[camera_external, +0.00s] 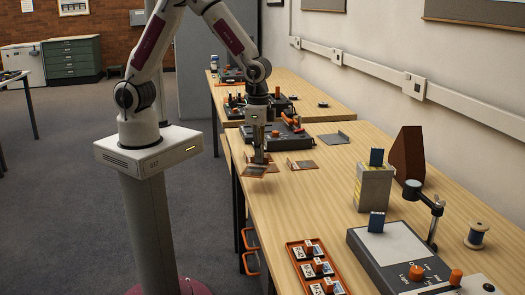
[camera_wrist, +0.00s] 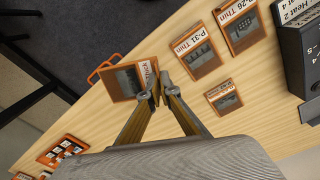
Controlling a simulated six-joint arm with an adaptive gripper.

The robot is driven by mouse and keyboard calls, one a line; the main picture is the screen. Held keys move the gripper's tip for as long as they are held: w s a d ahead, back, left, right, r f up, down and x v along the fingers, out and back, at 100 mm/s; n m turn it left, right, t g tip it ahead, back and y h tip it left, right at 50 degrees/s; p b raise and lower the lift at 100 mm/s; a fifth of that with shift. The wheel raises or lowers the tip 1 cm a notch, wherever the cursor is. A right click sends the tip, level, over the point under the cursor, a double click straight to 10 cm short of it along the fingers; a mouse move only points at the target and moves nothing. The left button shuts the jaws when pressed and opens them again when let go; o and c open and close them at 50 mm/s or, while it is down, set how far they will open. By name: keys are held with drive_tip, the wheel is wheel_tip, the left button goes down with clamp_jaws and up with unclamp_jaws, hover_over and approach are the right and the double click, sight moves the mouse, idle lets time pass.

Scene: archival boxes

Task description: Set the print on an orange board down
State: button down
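A print on an orange board (camera_wrist: 124,83) shows in the wrist view, with a grey picture and a white label along its right edge; the label is only partly legible. My gripper (camera_wrist: 156,92) has its fingertips close together at that labelled edge and appears shut on it. In the external view the same board (camera_external: 253,172) hangs at my gripper (camera_external: 260,157), low by the left edge of the table (camera_external: 335,190). It looks slightly tilted. Whether it touches the tabletop I cannot tell.
Prints labelled P-31 Thin (camera_wrist: 198,53) and P-26 Thin (camera_wrist: 239,28) lie nearby, with a smaller board (camera_wrist: 224,98) to the right of my fingertips. Dark devices (camera_external: 284,134) stand behind. An orange tray of blocks (camera_external: 292,252) and a box (camera_external: 373,188) stand in front. Mid-table is clear.

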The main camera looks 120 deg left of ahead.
drive_tip(key=a+n, duration=0.2)
drive_tip(key=a, duration=0.1)
drive_tip(key=a+n, duration=0.2)
drive_tip(key=a, duration=0.1)
drive_tip(key=a+r+n, duration=0.1)
drive_tip(key=a, duration=0.3)
drive_tip(key=shift+s+n, duration=0.4)
drive_tip(key=s+a+r+n, duration=0.2)
drive_tip(key=a+n, duration=0.8)
drive_tip(key=n, duration=0.7)
drive_tip(key=shift+r, duration=0.85)
drive_tip(key=shift+s, duration=0.1)
hover_over(283, 157)
drive_tip(key=shift+f, duration=2.5)
drive_tip(key=shift+f, duration=2.3)
